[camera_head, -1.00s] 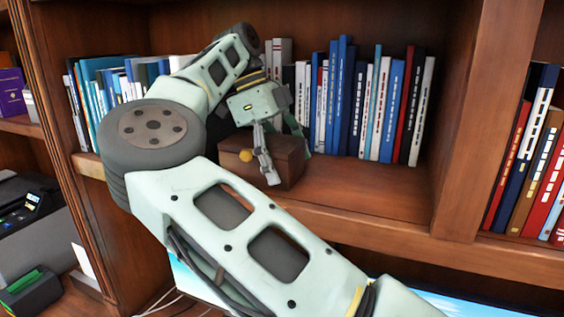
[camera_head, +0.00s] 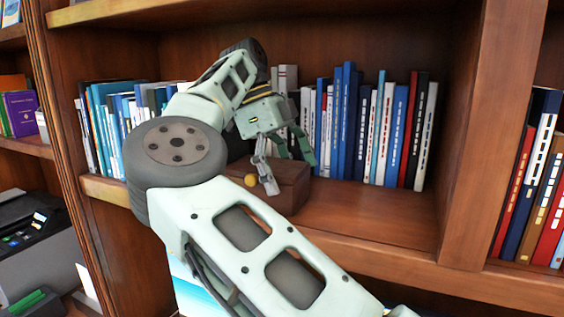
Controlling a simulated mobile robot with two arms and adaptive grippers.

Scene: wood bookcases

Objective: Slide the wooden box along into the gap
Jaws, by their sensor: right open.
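The wooden box (camera_head: 290,191) is a small brown box with a round yellow knob on its front. It sits on the bookcase shelf in front of the row of books, partly hidden by my right arm and gripper. My right gripper (camera_head: 290,172) is open, with its fingers pointing down at the box, one in front of it and one over its top right. I cannot tell whether the fingers touch it. A stretch of bare shelf (camera_head: 375,215) lies to the right of the box. My left gripper is not in view.
Upright books (camera_head: 370,130) stand behind and to the right of the box, more books (camera_head: 105,120) at the left. A vertical divider (camera_head: 470,140) closes the shelf's right side. A grey printer (camera_head: 40,240) stands at lower left.

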